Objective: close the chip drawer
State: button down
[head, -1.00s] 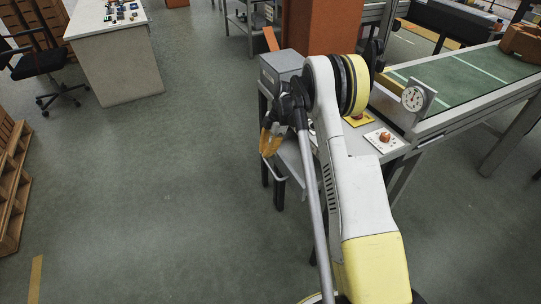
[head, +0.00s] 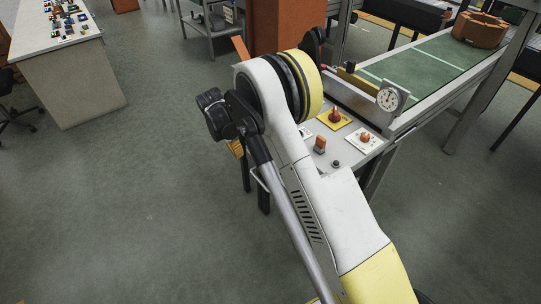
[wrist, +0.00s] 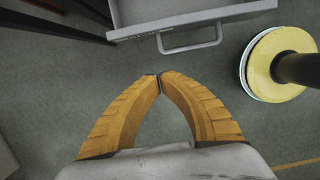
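The chip drawer (wrist: 190,17) shows at the top of the wrist view as a grey front with a bar handle (wrist: 190,46). It appears pulled out from the bench; how far I cannot tell. In the head view my arm hides most of it. My gripper (wrist: 160,79) has orange ribbed fingers with their tips together and nothing between them. The fingertips are below the handle in the picture, apart from it. In the head view a bit of the orange fingers (head: 236,148) shows left of the bench, behind my arm.
The bench top carries a red button on a yellow plate (head: 335,118), another button on a white plate (head: 364,139) and a dial (head: 388,98). A green conveyor (head: 430,58) runs to the upper right. Open floor (head: 130,200) lies to the left.

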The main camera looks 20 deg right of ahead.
jog(key=d+f+b, duration=0.2)
jog(key=f, duration=0.1)
jog(key=w+d+f+b, duration=0.1)
jog(key=d+f, duration=0.1)
jog(key=f, duration=0.1)
jog(key=w+d+f+b, duration=0.1)
jog(key=f+b, duration=0.1)
jog(key=f, duration=0.1)
jog(key=shift+d+f+b, duration=0.3)
jog(key=shift+d+b, duration=0.05)
jog(key=shift+d, duration=0.05)
send_over(271, 162)
dwell(0.4)
